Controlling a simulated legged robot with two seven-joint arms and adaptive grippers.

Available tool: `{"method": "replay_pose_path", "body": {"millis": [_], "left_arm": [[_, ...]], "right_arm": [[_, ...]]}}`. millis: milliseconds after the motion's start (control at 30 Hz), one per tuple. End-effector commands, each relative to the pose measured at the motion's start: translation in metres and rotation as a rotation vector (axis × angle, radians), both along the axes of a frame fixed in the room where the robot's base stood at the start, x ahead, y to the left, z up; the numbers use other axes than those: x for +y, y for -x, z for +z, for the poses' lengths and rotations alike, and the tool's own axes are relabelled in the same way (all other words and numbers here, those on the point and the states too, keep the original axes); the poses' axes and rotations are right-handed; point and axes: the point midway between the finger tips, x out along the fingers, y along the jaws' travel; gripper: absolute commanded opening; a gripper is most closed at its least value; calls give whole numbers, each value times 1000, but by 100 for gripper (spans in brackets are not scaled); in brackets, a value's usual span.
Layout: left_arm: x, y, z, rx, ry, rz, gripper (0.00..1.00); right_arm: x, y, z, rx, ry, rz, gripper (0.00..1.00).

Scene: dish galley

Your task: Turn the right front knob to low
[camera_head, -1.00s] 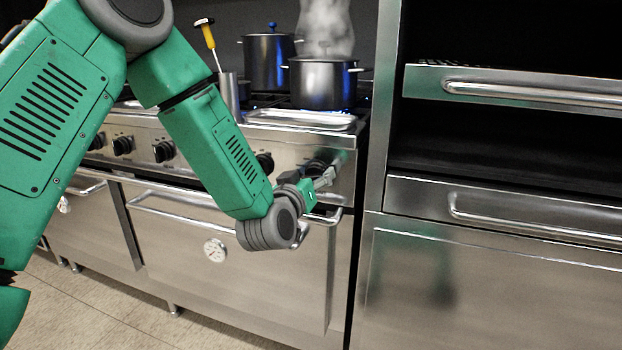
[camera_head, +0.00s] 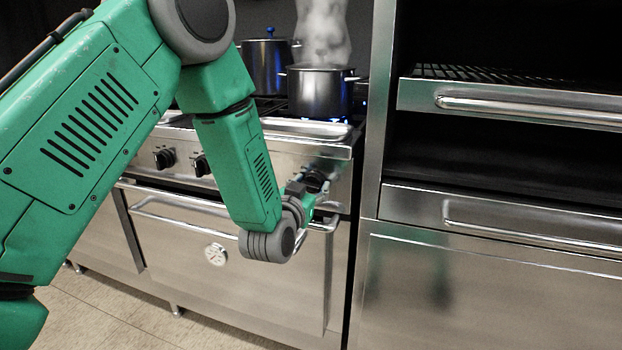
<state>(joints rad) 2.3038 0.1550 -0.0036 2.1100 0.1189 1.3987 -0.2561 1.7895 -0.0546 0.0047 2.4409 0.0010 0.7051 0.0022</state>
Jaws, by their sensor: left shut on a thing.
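The right front knob (camera_head: 316,179) is black and sits at the right end of the stove's steel front panel. My left gripper (camera_head: 313,188) is at this knob and shut on it; my wrist and fingers hide part of it, and its pointer setting cannot be read. The steaming steel pot (camera_head: 318,93) stands on the right front burner above it, with blue flame (camera_head: 343,119) under it. My right gripper is not in view.
Other black knobs (camera_head: 165,158) line the panel to the left. The oven door handle (camera_head: 170,215) runs just below my left wrist. A lidded pot (camera_head: 266,68) stands behind. A steel cabinet with drawer handles (camera_head: 530,240) stands at the right.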

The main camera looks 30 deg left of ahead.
Motion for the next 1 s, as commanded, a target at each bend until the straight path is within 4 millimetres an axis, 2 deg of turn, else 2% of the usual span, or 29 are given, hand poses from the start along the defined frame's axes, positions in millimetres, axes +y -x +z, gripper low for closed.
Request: {"method": "replay_pose_path", "body": {"millis": [33, 400, 700, 1000], "left_arm": [[-2, -1, 3, 11, -50, -4, 15], [-3, -1, 1, 92, -390, -5, 15], [-4, -1, 0, 150, -628, -5, 15], [-4, -1, -2, 185, -774, -5, 15]], "right_arm": [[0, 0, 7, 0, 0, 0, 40], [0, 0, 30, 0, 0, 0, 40], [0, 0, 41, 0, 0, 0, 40], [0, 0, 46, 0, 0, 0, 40]]}}
